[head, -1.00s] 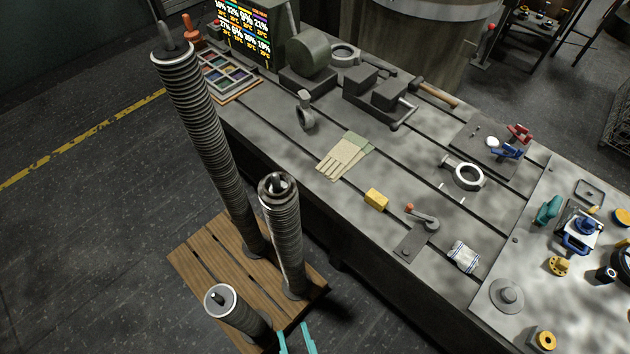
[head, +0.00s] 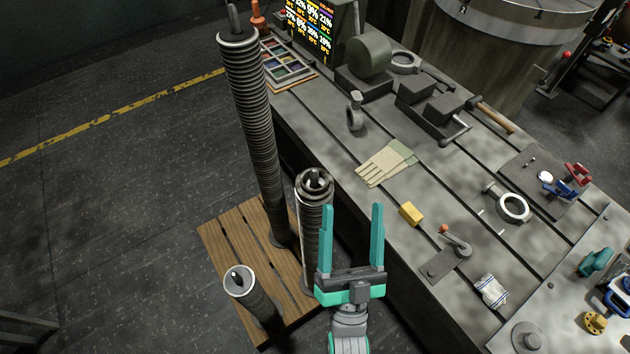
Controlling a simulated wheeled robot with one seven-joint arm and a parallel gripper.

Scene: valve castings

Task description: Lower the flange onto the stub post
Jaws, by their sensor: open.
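Three posts stacked with grey ring-shaped flanges stand on a slatted wooden pallet (head: 226,238). The tall stack (head: 252,110) is at the back, with its post tip above the top flange. The middle-height stack (head: 313,215) is at the right; its top flange (head: 314,183) shows a dark, uneven centre. The short stack (head: 258,300) is at the front left, with a short post tip (head: 236,276) inside its pale top flange. I cannot tell which flange or post the task means. My gripper (head: 352,207) has two teal fingers spread apart with nothing between them. It appears just right of the middle stack.
A long slotted metal table (head: 445,180) runs beside the pallet at the right. It bears gloves (head: 385,163), a yellow block (head: 411,213), a ring casting (head: 513,208), a lever clamp (head: 455,241) and a cloth (head: 491,290). The dark floor at left is open.

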